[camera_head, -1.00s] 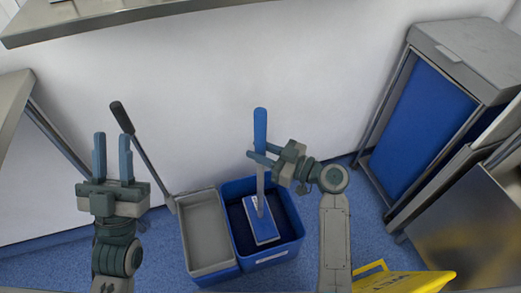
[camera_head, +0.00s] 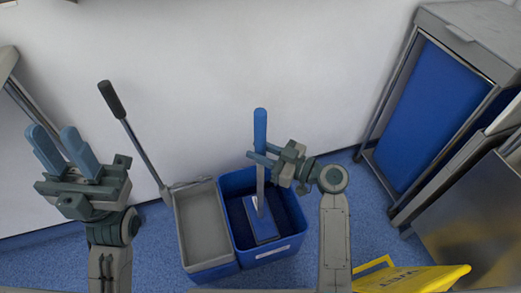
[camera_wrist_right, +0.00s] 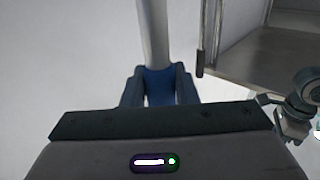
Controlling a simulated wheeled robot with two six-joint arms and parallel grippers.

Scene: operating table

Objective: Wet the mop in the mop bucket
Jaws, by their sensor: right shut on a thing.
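The mop (camera_head: 260,128) stands almost upright, with a blue grip, a grey pole and a flat blue head (camera_head: 262,218) inside the blue right-hand compartment of the mop bucket (camera_head: 292,245). Whether the head touches the bottom is unclear. My right gripper (camera_head: 262,161) is shut on the mop's handle below the top of the blue grip. In the right wrist view the handle (camera_wrist_right: 154,35) rises from between the fingers (camera_wrist_right: 158,84). My left gripper (camera_head: 58,146) is open and empty, left of the bucket and apart from it.
The grey wringer compartment (camera_head: 205,225) adjoins on the left, with its lever (camera_head: 130,130) leaning up-left. A yellow sign (camera_head: 420,279) lies at the lower right. A blue-sided cart (camera_head: 430,120) stands right. A white wall (camera_head: 330,60) is behind the bucket.

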